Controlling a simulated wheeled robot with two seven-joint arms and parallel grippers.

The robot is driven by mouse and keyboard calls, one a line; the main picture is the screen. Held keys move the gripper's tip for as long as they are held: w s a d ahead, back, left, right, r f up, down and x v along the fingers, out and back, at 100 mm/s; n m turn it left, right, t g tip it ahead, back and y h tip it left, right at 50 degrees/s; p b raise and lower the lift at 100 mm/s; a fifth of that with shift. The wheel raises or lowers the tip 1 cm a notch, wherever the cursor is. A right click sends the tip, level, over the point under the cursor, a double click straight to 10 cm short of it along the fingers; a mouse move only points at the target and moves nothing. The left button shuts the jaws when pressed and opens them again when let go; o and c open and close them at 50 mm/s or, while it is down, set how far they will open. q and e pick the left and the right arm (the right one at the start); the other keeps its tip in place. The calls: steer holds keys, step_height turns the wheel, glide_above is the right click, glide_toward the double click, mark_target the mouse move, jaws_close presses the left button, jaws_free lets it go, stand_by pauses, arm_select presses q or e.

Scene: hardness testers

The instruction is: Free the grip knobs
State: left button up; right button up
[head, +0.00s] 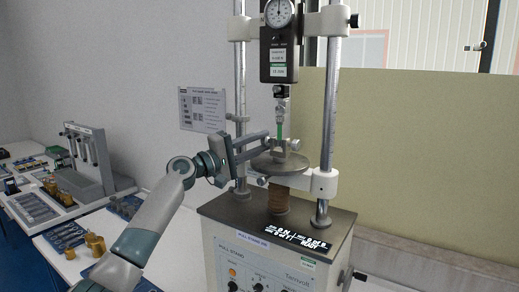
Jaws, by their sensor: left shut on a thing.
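The pull stand (262,242) stands on the table, with a dial gauge (279,14) hanging between its two columns. Below the gauge hangs a small upper grip (281,104). A thin green strip (280,130) runs from it down to the lower grip (280,147) above the round plate (262,165). A small knob (295,144) shows on the lower grip's right side. My left gripper (268,140) reaches in from the left, level with the lower grip. Its fingers are shut on the lower grip's left knob, which they mostly hide. My right gripper is out of view.
A grey rack unit (90,160) with brass weights stands on the white table at left, with more brass weights (95,245) nearer. A printed sheet (203,108) hangs behind the left column. A yellowish panel (405,150) stands behind the stand at right.

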arm_select(q)
steer(key=o, duration=1)
steer(key=shift+o, duration=0.2)
steer(key=shift+f, duration=0.1)
steer(key=y+p, duration=0.1)
steer(key=p, duration=0.5)
steer(key=shift+r+n+g, duration=0.3)
steer(key=shift+r+g, duration=0.05)
steer(key=shift+g, duration=0.05)
steer(key=b+v, duration=0.7)
steer(key=v, duration=1.1)
steer(key=s+d+f+m+y, duration=0.1)
steer(key=s+d+f, duration=0.1)
steer(key=f, duration=0.9)
steer(key=s+d+f+m+g+y, duration=0.1)
steer(key=s+f, duration=0.3)
steer(key=f, duration=0.8)
steer(key=shift+s+d+m+y, duration=0.25)
steer(key=shift+d+m+y, duration=0.4)
steer(key=shift+m+y, duration=0.05)
